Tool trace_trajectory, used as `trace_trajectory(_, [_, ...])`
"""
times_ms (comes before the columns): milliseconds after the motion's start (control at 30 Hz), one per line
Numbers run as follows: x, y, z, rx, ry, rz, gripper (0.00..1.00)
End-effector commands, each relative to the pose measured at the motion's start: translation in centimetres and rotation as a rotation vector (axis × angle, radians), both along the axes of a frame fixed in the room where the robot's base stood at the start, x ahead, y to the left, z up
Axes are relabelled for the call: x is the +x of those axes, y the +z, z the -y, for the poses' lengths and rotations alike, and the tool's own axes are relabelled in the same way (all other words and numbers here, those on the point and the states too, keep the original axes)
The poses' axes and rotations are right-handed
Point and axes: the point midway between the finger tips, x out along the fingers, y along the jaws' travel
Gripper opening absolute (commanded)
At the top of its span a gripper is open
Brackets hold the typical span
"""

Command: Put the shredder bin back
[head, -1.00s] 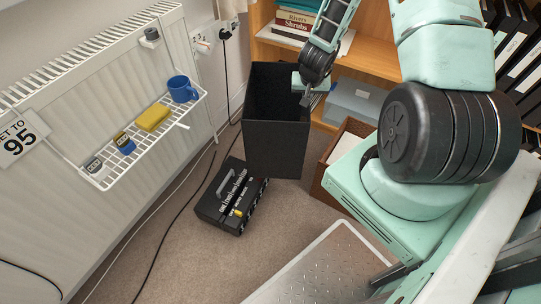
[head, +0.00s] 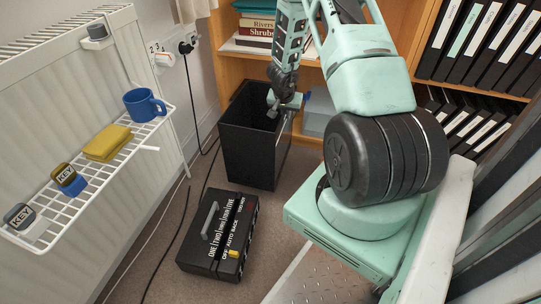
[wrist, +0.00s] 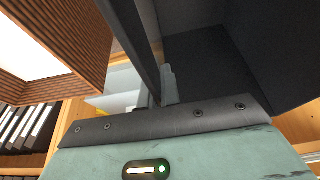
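The shredder bin (head: 248,150) is a tall, open-topped black box. It stands upright on the carpet before the bookcase. My gripper (head: 278,110) is at its right rim in the head view. In the wrist view, the bin wall (wrist: 140,45) runs down between my fingertips (wrist: 158,92), with a finger close on each side, so my gripper looks shut on the rim. The shredder unit (head: 222,215), black with white lettering and a yellow switch, lies on the floor in front of the bin.
At left, a wire rack (head: 75,205) on the radiator (head: 50,110) holds a blue mug (head: 143,104), a yellow sponge (head: 107,143) and key tags. Cables run along the floor by the wall. A grey box (head: 318,110) sits behind the bin; a brown box (wrist: 70,35) shows in the wrist view.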

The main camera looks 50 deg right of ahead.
Motion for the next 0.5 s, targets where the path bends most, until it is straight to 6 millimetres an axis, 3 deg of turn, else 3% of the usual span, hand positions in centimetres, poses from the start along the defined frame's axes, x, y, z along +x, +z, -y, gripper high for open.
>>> trace_trajectory(33, [0.0,-1.7,0.0,0.002,-0.001,0.002,0.0])
trace_trajectory(133, [0.0,-3.2,0.0,0.001,-0.001,0.002,0.0])
trace_trajectory(500, [0.0,-6.0,0.0,0.0,0.001,0.001,0.0])
